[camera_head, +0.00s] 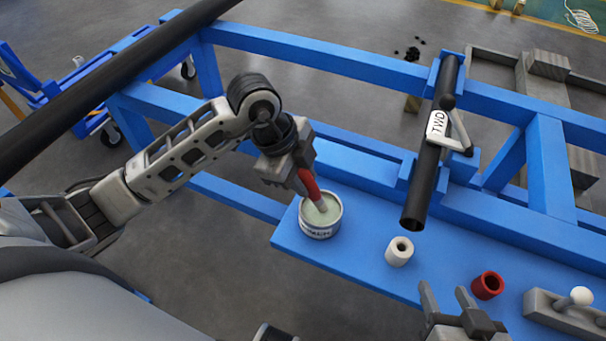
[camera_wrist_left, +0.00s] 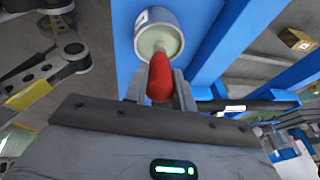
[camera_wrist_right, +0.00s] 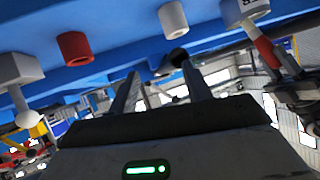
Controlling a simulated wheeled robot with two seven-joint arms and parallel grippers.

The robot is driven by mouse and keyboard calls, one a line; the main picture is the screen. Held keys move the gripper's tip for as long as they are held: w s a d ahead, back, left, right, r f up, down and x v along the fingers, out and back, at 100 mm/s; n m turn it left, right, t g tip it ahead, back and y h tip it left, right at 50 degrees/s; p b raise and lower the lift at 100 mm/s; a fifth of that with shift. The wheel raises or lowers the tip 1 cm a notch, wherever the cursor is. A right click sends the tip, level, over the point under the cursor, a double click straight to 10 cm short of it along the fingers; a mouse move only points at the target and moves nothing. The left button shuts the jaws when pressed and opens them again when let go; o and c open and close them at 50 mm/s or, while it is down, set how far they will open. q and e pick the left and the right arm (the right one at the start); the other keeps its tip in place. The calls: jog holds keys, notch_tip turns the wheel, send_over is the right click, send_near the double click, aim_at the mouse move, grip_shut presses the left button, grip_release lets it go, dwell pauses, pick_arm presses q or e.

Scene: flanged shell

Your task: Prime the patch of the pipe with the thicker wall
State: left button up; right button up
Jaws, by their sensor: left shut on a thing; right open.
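My left gripper (camera_head: 303,178) is shut on the red handle of a brush (camera_head: 311,188). The brush points down into an open tin (camera_head: 318,231) of pale liquid, its tip inside the rim. The left wrist view also shows the tin (camera_wrist_left: 143,18) and the red handle (camera_wrist_left: 160,78). A black pipe (camera_head: 424,185) labelled TWO lies in a blue holder, its hollow near end facing me. A longer black pipe (camera_head: 110,80) crosses the upper left; no label shows on it. I cannot compare wall thickness. My right gripper (camera_head: 447,290) is open and empty at the front.
A white ring-shaped piece (camera_head: 399,251) and a red one (camera_head: 488,285) stand on the blue shelf (camera_head: 365,263). A grey block with a white ball knob (camera_head: 581,296) is at the right. A clamp lever (camera_head: 460,132) sits beside pipe TWO. Blue frame beams surround the shelf.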

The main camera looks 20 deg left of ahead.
pick_arm(q)
jog(key=shift+r+p, duration=0.75)
jog(key=shift+p, duration=0.1)
jog(key=shift+r+p, duration=0.4)
notch_tip(320, 180, up, 2)
jog(key=shift+r+p, duration=0.1)
jog(key=shift+p, duration=0.9)
jog(key=shift+r+p, duration=0.6)
jog(key=shift+p, duration=0.05)
jog(key=shift+r+p, duration=0.55)
jog(key=shift+r, duration=0.1)
pick_arm(e)
jog(key=r, duration=0.2)
jog(key=shift+d+r+g, duration=0.3)
jog(key=shift+r+g, duration=0.05)
jog(key=shift+g, duration=0.05)
